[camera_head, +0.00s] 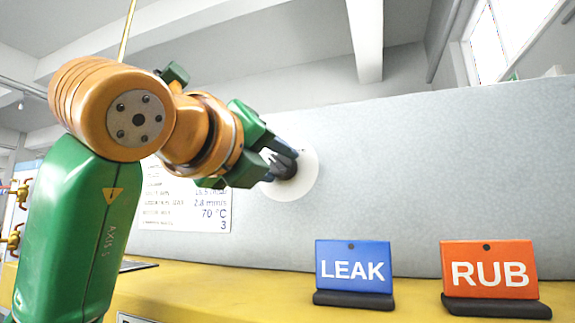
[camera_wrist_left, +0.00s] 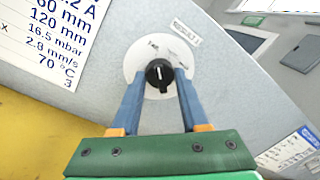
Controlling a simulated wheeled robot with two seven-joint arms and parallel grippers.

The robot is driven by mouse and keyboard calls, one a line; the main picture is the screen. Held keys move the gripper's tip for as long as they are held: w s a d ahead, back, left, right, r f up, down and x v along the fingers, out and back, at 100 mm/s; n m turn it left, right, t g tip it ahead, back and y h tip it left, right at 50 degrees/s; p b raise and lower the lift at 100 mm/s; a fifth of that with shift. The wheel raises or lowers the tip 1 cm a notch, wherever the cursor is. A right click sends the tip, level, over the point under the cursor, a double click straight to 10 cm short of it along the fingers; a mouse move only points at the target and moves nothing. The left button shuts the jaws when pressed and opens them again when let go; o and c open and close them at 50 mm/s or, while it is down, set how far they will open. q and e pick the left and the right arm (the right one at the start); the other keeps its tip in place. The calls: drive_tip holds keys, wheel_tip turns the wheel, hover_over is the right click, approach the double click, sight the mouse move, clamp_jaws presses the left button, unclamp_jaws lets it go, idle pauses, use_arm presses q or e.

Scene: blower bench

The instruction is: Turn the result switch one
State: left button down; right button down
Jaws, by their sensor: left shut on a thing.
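The result switch is a black knob (camera_wrist_left: 159,74) on a round white dial plate (camera_wrist_left: 140,58), mounted on the upright grey panel. In the head view the knob (camera_head: 286,166) is partly hidden by my left gripper (camera_head: 279,158), and its white plate (camera_head: 308,178) shows around it. My left gripper (camera_wrist_left: 158,88) is shut on the knob, one blue finger on each side. A white line on the knob points roughly up in the wrist view. The small lettering on the plate is too small to read surely. My right gripper is not in view.
A white data sheet (camera_head: 185,205) is on the panel left of the switch, partly behind my left arm. A blue LEAK sign (camera_head: 353,270) and an orange RUB sign (camera_head: 488,272) stand on the yellow bench (camera_head: 240,285) at right. The panel above them is clear.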

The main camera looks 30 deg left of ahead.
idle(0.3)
use_arm(q)
drive_tip(key=shift+c, duration=2)
unclamp_jaws()
drive_tip(key=b+v, duration=0.2)
drive_tip(key=v, duration=0.5)
